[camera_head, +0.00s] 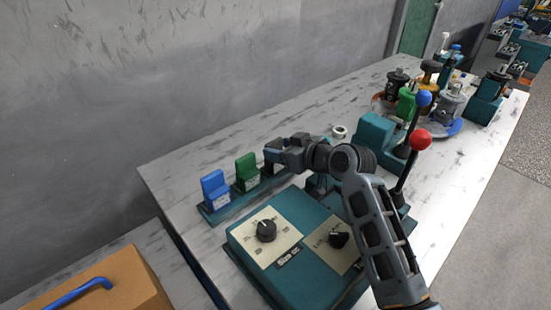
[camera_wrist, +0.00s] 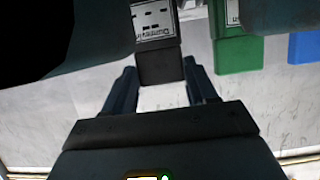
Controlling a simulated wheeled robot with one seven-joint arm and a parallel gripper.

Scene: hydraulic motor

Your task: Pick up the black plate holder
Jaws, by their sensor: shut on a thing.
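The black plate holder (camera_wrist: 160,68) shows in the wrist view between my two fingers, with a white labelled plate (camera_wrist: 154,20) on it. My gripper (camera_head: 272,154) is shut on the black plate holder at the right end of the teal rack (camera_head: 232,201). In the head view the holder is mostly hidden by my gripper. I cannot tell whether it still touches the rack. A green plate holder (camera_head: 247,172) and a blue plate holder (camera_head: 214,190) stand on the rack to the left. Both also show at the right of the wrist view.
A teal control box (camera_head: 285,283) with two black knobs stands in front of the rack. Levers with a red ball (camera_head: 421,140) and a blue ball (camera_head: 424,98) rise to the right. Several motor parts stand farther back. The marble table (camera_head: 185,165) is clear behind the rack.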

